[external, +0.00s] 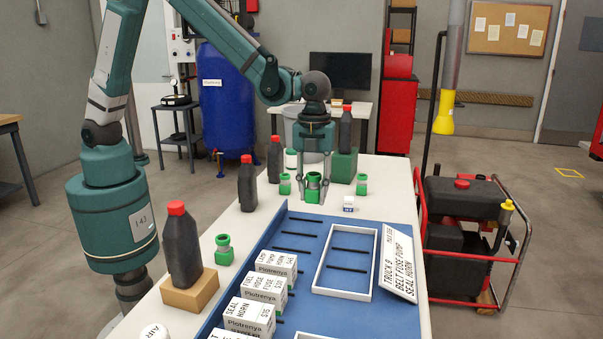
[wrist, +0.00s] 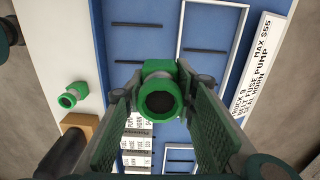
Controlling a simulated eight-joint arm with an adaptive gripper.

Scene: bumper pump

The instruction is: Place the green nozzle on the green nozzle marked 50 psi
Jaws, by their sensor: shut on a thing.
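My gripper (external: 315,198) is shut on a green nozzle (external: 312,183) and holds it above the work table, near the far end of the blue mat. In the wrist view the held green nozzle (wrist: 158,96) sits between the two fingers of my gripper (wrist: 160,92), its dark round opening facing the camera. Other green nozzles stand on the white table: one (external: 285,186) left of my gripper, one (external: 361,186) to its right, and one (external: 223,252) nearer the camera, left of the mat. I cannot read a 50 psi mark on any nozzle.
The blue mat (external: 305,262) bears white labelled boxes (external: 276,266), a white frame (external: 318,287) and a tilted sign (external: 398,265). Black bottles with red caps stand around; one (external: 182,245) is on a tan block (external: 190,292). A small white block (external: 348,204) is right of my gripper.

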